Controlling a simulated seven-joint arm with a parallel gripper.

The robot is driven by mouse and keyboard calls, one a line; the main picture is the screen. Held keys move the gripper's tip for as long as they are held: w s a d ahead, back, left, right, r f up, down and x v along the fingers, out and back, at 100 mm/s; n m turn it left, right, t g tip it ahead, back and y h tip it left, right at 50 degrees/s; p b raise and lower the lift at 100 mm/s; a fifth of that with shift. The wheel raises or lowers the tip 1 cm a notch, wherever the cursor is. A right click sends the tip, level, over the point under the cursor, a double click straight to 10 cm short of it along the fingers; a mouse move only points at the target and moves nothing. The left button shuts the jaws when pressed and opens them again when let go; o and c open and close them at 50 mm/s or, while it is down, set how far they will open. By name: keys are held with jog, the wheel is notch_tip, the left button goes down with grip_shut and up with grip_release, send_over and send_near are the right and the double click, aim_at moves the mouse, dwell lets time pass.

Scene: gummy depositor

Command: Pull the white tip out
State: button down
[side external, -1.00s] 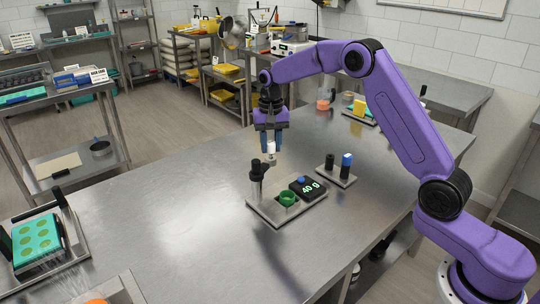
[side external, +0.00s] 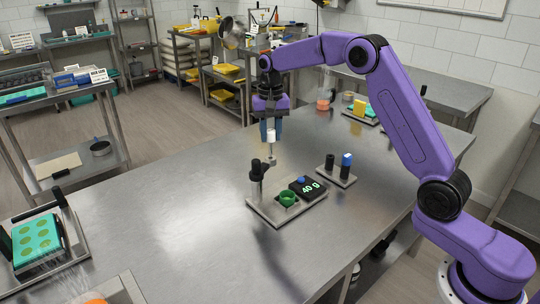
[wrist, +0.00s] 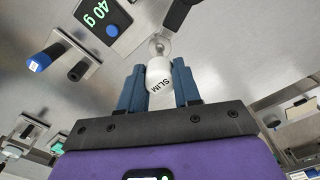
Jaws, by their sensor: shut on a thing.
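The white tip (side external: 271,136) is between the blue fingers of my gripper (side external: 271,130), above the bench and behind the weighing station in the side view. A thin greyish stem (side external: 274,157) hangs below it. In the wrist view the white tip (wrist: 159,77) reads "SLIM", and a clear round end shows beyond it. My gripper (wrist: 159,85) is shut on the white tip, one finger on each side. The black upright holder (side external: 257,172) stands on the station's metal plate (side external: 262,211); in the side view the tip appears apart from it.
A teal mould (side external: 37,240) lies at the left. The bench between is clear.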

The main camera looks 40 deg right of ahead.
jog(key=shift+r, duration=0.25)
jog(key=shift+r, duration=2.5)
jog(key=c, duration=1.3)
grip_release()
jog(key=shift+c, duration=0.2)
grip_shut()
jog(key=shift+c, duration=2.4)
grip_release()
grip_shut()
